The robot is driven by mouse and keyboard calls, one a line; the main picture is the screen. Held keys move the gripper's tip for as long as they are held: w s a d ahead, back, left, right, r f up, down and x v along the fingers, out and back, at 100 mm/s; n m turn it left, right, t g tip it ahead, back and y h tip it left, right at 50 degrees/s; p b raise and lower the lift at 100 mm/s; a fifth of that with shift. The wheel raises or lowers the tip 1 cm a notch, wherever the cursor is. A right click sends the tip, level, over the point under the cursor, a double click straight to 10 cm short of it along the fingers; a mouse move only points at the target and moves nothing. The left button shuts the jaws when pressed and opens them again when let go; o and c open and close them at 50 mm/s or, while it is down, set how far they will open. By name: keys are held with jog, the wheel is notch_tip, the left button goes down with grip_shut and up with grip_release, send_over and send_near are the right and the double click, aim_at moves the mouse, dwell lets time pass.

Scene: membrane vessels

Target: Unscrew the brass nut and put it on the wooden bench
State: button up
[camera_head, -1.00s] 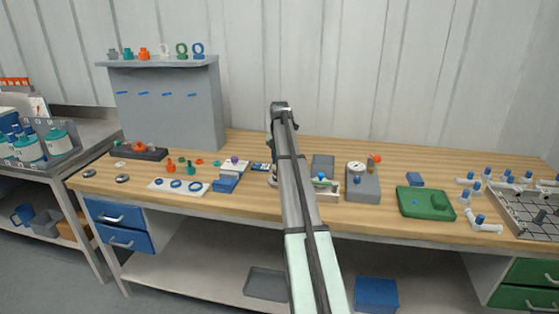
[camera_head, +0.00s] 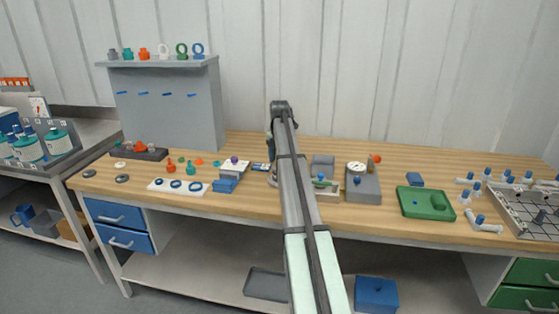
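A small brass-coloured piece (camera_head: 374,164) shows on the grey block (camera_head: 363,188) right of my arm, beside a round white gauge (camera_head: 356,168). It may be the brass nut, but it is too small to tell. The wooden bench (camera_head: 255,203) runs across the view. My arm reaches up over the bench from the bottom middle and bends at its top. Its far part goes down behind the near link, so my gripper and anything in it are hidden.
A green tray (camera_head: 426,207) and a rack with white fittings (camera_head: 520,210) stand to the right. A white board with blue rings (camera_head: 179,187) and small coloured parts lie to the left. A grey shelf panel (camera_head: 170,105) stands at the back left. Bare wood shows along the back.

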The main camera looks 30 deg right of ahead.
notch_tip(320, 180, up, 4)
jog(key=shift+f, duration=0.1)
jog(key=shift+o, duration=1.5)
jog(key=shift+s+f, duration=0.1)
jog(key=shift+f, duration=0.1)
jog(key=shift+o, duration=1.4)
jog(key=shift+f+m, duration=0.15)
jog(key=shift+m, duration=0.35)
jog(key=shift+o, duration=0.3)
jog(key=m, duration=0.4)
jog(key=shift+f, duration=0.1)
jog(key=m, duration=1.2)
jog(key=shift+m, duration=0.3)
jog(key=m, duration=3)
jog(key=shift+f+m, duration=0.25)
jog(key=shift+m, duration=0.05)
jog(key=shift+f, duration=1.4)
